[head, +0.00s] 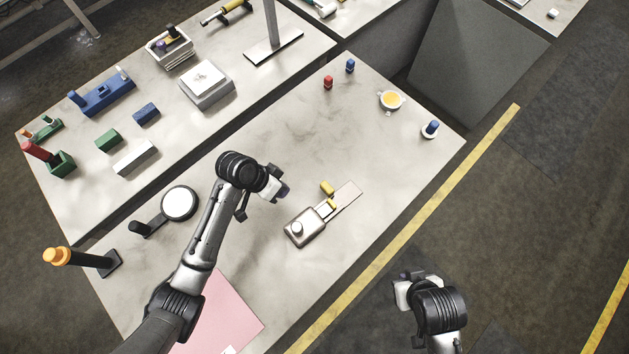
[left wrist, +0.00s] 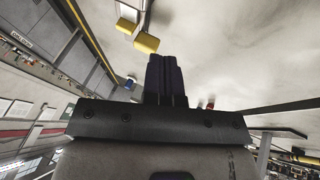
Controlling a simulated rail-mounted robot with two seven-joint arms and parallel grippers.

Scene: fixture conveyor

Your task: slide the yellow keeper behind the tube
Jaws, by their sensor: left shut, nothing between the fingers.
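A metal fixture block (head: 305,228) with a round pale knob stands on the near table, with a flat plate (head: 347,197) reaching to its upper right. Two small yellow pieces are by this plate: one (head: 327,188) at its left edge, one (head: 331,204) near the block. I cannot tell which is the keeper, and no tube is clearly recognisable. The left wrist view also shows a yellow piece (left wrist: 146,43). My left gripper (head: 283,190) is shut and empty, left of the yellow pieces and apart from them; its dark fingers (left wrist: 166,78) are together. My right gripper (head: 402,289) is off the table's edge, fingers unclear.
Red (head: 328,82) and blue (head: 350,66) pieces, a yellow-filled cup (head: 391,100) and a blue-topped piece (head: 430,129) stand at the far end. The table between is clear.

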